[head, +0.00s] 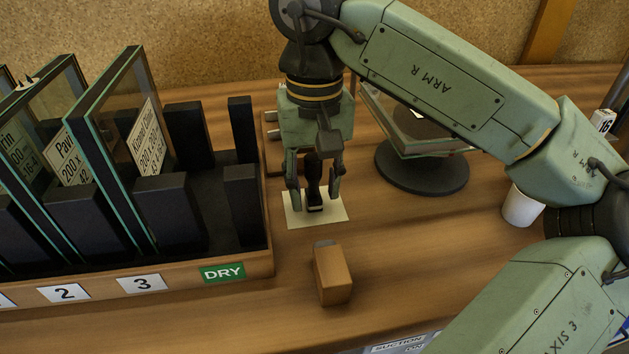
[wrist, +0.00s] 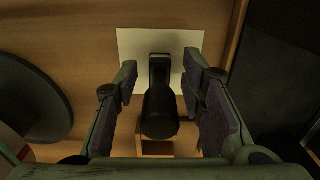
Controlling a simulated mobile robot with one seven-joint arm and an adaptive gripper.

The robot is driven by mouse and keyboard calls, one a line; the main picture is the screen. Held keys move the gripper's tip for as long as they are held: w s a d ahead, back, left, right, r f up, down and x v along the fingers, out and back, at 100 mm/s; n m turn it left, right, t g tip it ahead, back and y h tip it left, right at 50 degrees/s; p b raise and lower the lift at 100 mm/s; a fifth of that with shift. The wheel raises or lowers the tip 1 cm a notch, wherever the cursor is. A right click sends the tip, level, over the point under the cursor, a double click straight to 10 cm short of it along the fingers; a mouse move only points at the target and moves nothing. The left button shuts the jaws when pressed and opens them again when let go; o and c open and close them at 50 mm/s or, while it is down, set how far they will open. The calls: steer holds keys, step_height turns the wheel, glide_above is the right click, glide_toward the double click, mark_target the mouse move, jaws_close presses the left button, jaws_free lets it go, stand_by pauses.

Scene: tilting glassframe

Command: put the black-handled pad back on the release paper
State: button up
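The black-handled pad (head: 314,189) stands upright with its dark foot on the pale release paper (head: 334,212). In the wrist view, the black handle (wrist: 160,112) points up at the camera, and the foot lies over the release paper (wrist: 130,45). My gripper (head: 314,194) points down from above with one finger on each side of the handle. In the wrist view, my gripper (wrist: 160,66) is open, with gaps between both fingers and the handle. The pad's underside is hidden.
A rack with glass panes and a green DRY label (head: 222,273) stands on the left. A wooden block (head: 332,275) sits in front of the paper. A round black stand (head: 424,177) and a white cup (head: 521,207) are to the right.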

step_height(320, 180, up, 12)
steer(key=shift+r+p, duration=0.15)
steer(key=shift+p, duration=0.7)
